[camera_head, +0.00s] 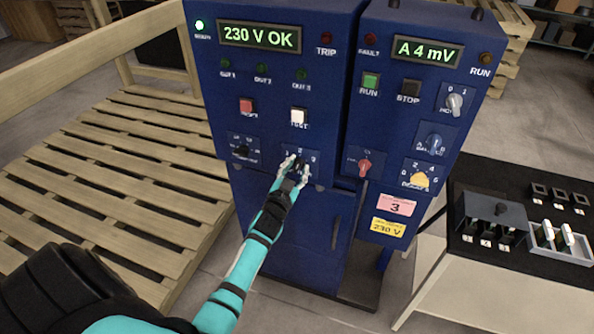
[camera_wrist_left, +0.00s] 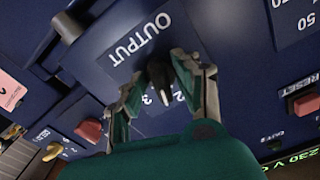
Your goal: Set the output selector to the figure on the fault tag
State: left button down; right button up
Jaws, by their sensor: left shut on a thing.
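The output selector (camera_wrist_left: 156,73) is a black knob on a dark blue panel marked OUTPUT in the wrist view. My left gripper (camera_wrist_left: 160,88) is shut on the knob, with a finger at each side. The pale pointer tip faces down in that view, near the figures 3 and 2; I cannot tell exactly which one it marks. In the head view my left gripper (camera_head: 292,170) covers most of the knob. The pink fault tag (camera_head: 396,206) on the right-hand cabinet shows a 3. My right gripper is not in view.
The left cabinet display (camera_head: 259,36) reads 230 V OK. The red knob (camera_head: 365,165) and yellow knob (camera_head: 419,181) are to the right of my gripper. A wooden pallet (camera_head: 120,165) lies at left; a black-topped table (camera_head: 522,225) stands at right.

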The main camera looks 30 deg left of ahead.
pick_arm(q)
jog(key=m+b, duration=0.1)
jog(key=m, duration=0.4)
jog(key=shift+f, duration=0.15)
jog(key=shift+m+b, duration=0.5)
jog(key=shift+m, duration=1.1)
jog(key=c, duration=1.3)
grip_release()
jog(key=shift+a, duration=0.1)
jog(key=shift+s, duration=0.15)
jog(key=v, duration=1.2)
